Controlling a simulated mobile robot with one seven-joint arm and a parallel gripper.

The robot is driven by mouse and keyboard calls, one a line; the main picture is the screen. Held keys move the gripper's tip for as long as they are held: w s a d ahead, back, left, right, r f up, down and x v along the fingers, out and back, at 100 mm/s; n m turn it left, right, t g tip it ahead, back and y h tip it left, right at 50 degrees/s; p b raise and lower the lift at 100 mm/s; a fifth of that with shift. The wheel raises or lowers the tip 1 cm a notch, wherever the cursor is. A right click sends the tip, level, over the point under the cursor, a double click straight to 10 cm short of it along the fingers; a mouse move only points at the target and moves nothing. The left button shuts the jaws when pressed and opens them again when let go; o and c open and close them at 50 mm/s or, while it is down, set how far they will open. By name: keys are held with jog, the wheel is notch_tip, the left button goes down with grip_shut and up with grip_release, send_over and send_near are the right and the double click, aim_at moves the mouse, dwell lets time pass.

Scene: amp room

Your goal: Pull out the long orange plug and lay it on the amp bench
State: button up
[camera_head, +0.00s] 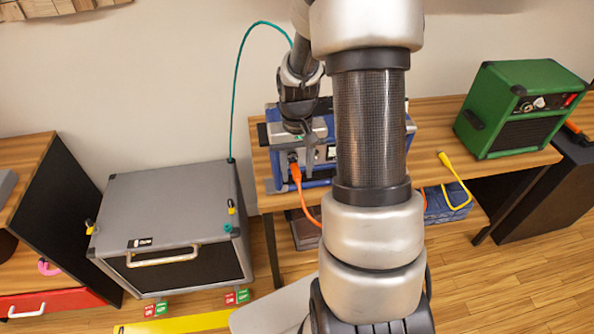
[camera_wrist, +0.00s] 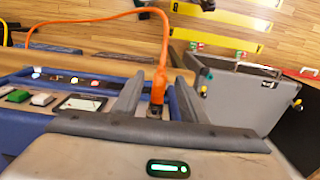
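The orange plug (camera_head: 296,172) is at the front of a blue-framed device (camera_head: 323,152) on the wooden amp bench (camera_head: 432,122), with its orange cable hanging down over the front edge. In the wrist view the orange plug (camera_wrist: 158,85) stands at a dark socket, its cable curving off to the left. My gripper (camera_head: 304,152) is over the device front. In the wrist view my gripper (camera_wrist: 158,98) is open, with one finger on each side of the plug and visible gaps. Exact contact in depth cannot be told.
A green amp (camera_head: 520,107) stands at the bench's right end. A yellow plug and cable (camera_head: 455,180) hang at the front edge. A grey amp (camera_head: 165,215) with a teal cable (camera_head: 237,75) stands left. Bare bench lies between the device and green amp.

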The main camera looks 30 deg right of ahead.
jog(key=shift+f, duration=0.2)
grip_shut()
dwell(0.3)
